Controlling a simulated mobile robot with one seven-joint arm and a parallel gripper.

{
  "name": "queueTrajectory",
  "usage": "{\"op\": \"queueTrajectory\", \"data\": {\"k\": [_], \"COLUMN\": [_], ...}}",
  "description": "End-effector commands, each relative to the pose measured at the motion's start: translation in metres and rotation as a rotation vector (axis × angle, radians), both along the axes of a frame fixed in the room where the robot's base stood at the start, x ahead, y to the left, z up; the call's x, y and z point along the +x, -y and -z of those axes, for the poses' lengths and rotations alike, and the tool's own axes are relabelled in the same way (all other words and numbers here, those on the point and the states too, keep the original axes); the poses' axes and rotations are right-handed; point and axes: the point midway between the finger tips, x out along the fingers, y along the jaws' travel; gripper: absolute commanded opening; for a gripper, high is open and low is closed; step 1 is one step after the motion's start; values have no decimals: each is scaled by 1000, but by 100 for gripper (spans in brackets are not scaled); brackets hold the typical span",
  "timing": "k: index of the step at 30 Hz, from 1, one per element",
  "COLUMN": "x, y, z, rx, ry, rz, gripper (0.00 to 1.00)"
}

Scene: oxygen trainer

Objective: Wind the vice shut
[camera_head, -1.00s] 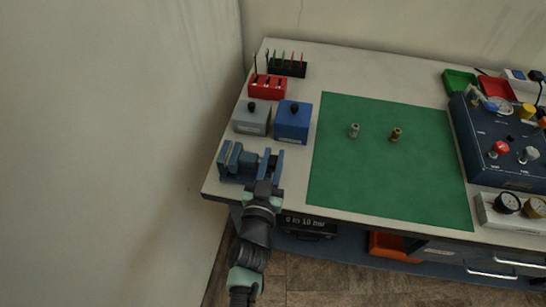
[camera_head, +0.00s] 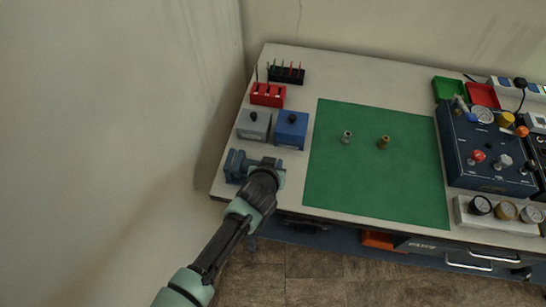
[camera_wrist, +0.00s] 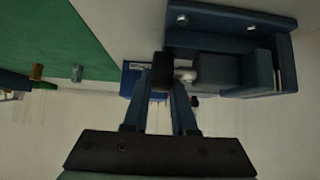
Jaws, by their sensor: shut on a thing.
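The blue vice (camera_head: 236,165) stands at the bench's front left corner. In the wrist view its blue body (camera_wrist: 232,28) fills the upper right, with a darker jaw block (camera_wrist: 216,73) and a short pale screw (camera_wrist: 186,75) at the left end. My gripper (camera_head: 266,166) is at the vice's right end in the head view and covers that end. In the wrist view, my gripper (camera_wrist: 162,85) has its fingers closed on the dark vice handle (camera_wrist: 163,70) at the screw's end. The jaw gap is hard to judge.
A grey box (camera_head: 254,126) and a blue box (camera_head: 291,130) with knobs stand just behind the vice. A red rack (camera_head: 268,95) is farther back. The green mat (camera_head: 370,185) to the right holds two small fittings. The wall is close on the left.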

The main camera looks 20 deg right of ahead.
Motion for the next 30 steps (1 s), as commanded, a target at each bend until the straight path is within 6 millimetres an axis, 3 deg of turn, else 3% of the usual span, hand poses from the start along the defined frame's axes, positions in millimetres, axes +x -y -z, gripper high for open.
{"op": "queueTrajectory", "data": {"k": [12,29,30], "x": [0,-2,-3], "y": [5,6,6], "z": [3,5,5], "rx": [101,111,111], "ry": [-156,-182,-181], "rz": [6,7,7], "gripper": [0,0,32]}}
